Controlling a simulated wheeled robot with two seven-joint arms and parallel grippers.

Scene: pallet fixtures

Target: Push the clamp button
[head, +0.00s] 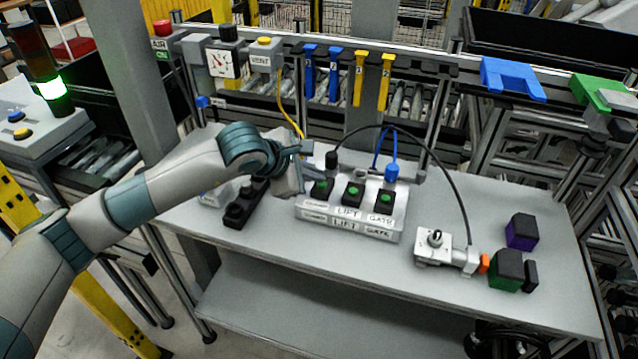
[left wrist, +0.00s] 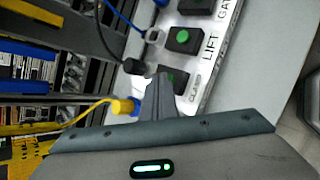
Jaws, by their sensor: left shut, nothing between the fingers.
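A light grey button box (head: 348,224) stands on the table with three black-housed green buttons in a row. The clamp button (head: 322,187) is the leftmost; in the left wrist view the clamp button (left wrist: 178,79) is labelled CLAMP and partly hidden behind my fingers. The lift button (head: 352,195) is in the middle and the gate button (head: 386,201) at the right. My left gripper (head: 314,172) is shut and empty, its fingertips at the clamp button's edge; in the left wrist view the fingers (left wrist: 161,83) overlap it. I cannot tell whether they touch. My right gripper is not in view.
Black, blue and yellow cable plugs stand along the box's back edge. A black strip (head: 240,207) lies left of the box. A clamp fixture (head: 437,247) and dark blocks (head: 506,268) are on the right. The table's front middle is clear.

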